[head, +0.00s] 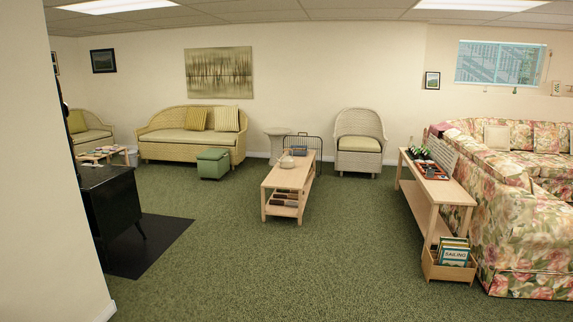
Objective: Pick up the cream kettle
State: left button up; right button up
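The cream kettle (287,161) is small and far off in the head view. It appears to stand upright on the light wooden coffee table (283,180) in the middle of the room, near other small items. Its handle is too small to make out clearly. Neither of my grippers shows in the head view.
Green carpet (250,270) is clear up to the coffee table. A wall edge (50,200) and black stove (108,205) stand left. A console table (435,188), book crate (450,262) and floral sofa (525,240) stand right. A wire screen (308,145) stands behind the coffee table.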

aim_at(286, 162)
jog(key=i+u, duration=0.35)
jog(key=i, duration=2.2)
jog(key=i+l, duration=0.15)
jog(key=i, duration=2.05)
jog(key=i+j+u, duration=0.1)
jog(key=i+u, duration=0.15)
jog(key=i, duration=1.05)
jog(key=i+l+u, duration=0.2)
jog(key=i, duration=1.05)
